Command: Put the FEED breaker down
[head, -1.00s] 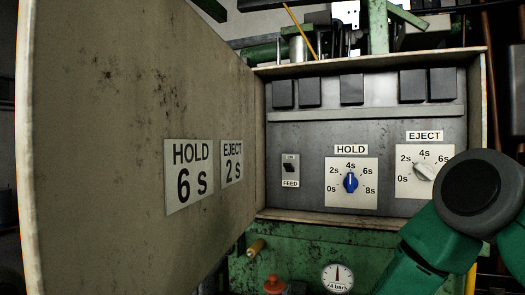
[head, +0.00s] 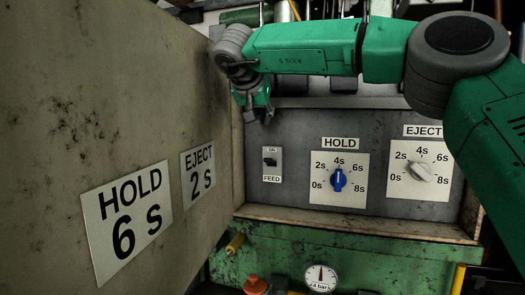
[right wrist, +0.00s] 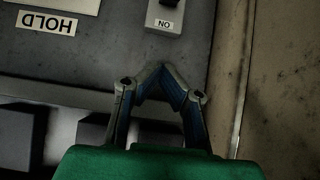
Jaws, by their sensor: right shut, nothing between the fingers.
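The FEED breaker (head: 270,162) is a small dark toggle on a pale plate on the grey panel, with ON above it and FEED below. Its lever looks raised toward ON, but it is small and hard to tell. My left gripper is not in view.
The open cabinet door (head: 120,120), labelled HOLD 6 s and EJECT 2 s, stands close left of the breaker. A blue HOLD knob (head: 338,180) and a pale EJECT knob (head: 423,171) sit to the right. The cabinet's bottom ledge (head: 350,222) juts out below.

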